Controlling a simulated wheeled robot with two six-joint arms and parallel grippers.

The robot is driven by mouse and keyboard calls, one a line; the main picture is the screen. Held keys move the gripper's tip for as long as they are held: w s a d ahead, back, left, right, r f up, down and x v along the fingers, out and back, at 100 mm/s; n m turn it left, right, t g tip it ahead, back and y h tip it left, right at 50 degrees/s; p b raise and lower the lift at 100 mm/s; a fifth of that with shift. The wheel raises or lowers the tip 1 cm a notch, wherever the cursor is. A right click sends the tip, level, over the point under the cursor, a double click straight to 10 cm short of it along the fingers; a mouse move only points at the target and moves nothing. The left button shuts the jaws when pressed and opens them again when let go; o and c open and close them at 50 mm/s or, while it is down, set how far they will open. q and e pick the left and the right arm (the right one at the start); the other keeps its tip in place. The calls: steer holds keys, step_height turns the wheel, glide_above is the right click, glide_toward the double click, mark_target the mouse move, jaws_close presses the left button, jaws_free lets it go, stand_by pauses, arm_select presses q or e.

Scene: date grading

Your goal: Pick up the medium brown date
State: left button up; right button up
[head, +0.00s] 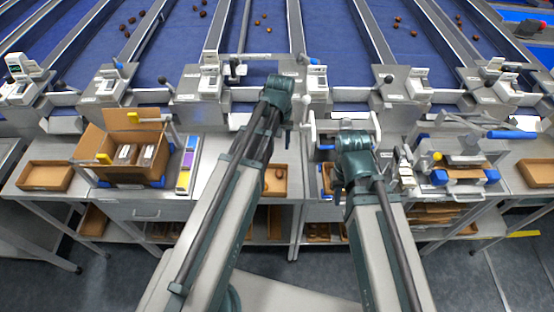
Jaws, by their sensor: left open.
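Several small brown and reddish dates lie on the blue lanes, such as a group in the middle lane (268,30). A brown spot that looks like a date (280,173) shows in the small tray (283,194) below the middle lane. I cannot tell from size and shade which date is the medium brown one. My left arm reaches up to the middle lane's end and folds back down. Its open gripper (264,186) is mostly hidden beside the arm, near that tray. My right arm folds down in front of the white chute; its gripper is hidden behind the arm.
An open cardboard box (134,117) with packs stands on the left bench. A shallow tray (45,176) lies farther left. A machine with blue parts (462,176) stands on the right bench. Scales and levers line the lane ends, leaving little free room there.

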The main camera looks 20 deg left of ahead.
arm_select(q)
steer(key=b, duration=0.9)
glide_above(279, 169)
steer(key=f, duration=0.8)
steer(key=shift+w+f, duration=0.3)
steer(key=shift+w, duration=0.05)
steer(key=f+b, duration=0.5)
steer(key=shift+s+f, duration=0.1)
steer(key=shift+s, duration=0.1)
steer(key=c, duration=0.4)
